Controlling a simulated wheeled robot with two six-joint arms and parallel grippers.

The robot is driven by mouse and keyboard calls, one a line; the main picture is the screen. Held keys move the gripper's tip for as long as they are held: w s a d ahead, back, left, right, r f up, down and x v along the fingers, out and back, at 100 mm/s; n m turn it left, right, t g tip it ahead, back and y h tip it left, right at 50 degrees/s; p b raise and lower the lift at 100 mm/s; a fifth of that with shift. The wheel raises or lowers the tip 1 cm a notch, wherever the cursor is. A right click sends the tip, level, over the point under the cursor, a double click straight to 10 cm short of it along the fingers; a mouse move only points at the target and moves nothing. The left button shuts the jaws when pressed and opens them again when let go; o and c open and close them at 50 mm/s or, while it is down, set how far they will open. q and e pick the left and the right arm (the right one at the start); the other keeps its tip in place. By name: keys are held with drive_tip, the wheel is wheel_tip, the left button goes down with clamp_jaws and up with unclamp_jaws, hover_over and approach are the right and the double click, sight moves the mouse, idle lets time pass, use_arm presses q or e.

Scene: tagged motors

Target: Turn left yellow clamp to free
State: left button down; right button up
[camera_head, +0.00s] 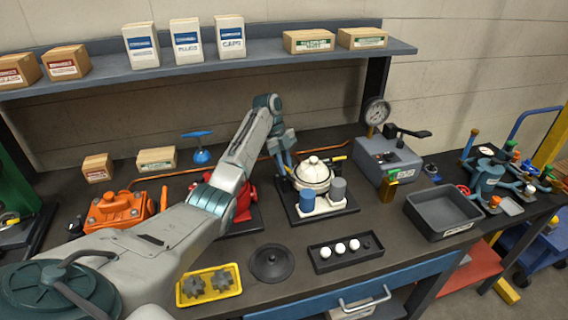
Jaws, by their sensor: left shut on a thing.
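A white domed unit (312,174) sits on a dark base plate (346,211) in the middle of the bench, with a blue cylinder (307,199) and a grey cylinder (338,188) at its front. My left gripper (284,168) reaches down at the left side of the dome, its fingers shut on the left yellow clamp. The fingers and wrist mostly hide that clamp, so its angle is not clear. A yellow bar (338,147) shows behind the dome on the right. My right gripper is not in view.
A red unit (243,205) stands left of the base, partly behind my arm. An orange motor (112,208), a gauge unit (388,160), a grey bin (442,211), a black tray with white balls (346,252) and a yellow gear tray (209,285) are around. A shelf (215,68) runs above.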

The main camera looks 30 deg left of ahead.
use_arm(q)
drive_tip(key=m+p, duration=0.1)
drive_tip(key=m+g+p, duration=0.1)
drive_tip(key=m, duration=0.1)
drive_tip(key=shift+w+r+y, duration=0.15)
drive_tip(key=shift+r+y, duration=0.15)
drive_tip(key=shift+f+m+g+p, duration=0.1)
drive_tip(key=shift+m+g+p, duration=0.25)
drive_tip(key=shift+m, duration=0.75)
drive_tip(key=c, duration=1.4)
unclamp_jaws()
drive_tip(key=shift+f, duration=0.1)
drive_tip(key=shift+o, duration=0.2)
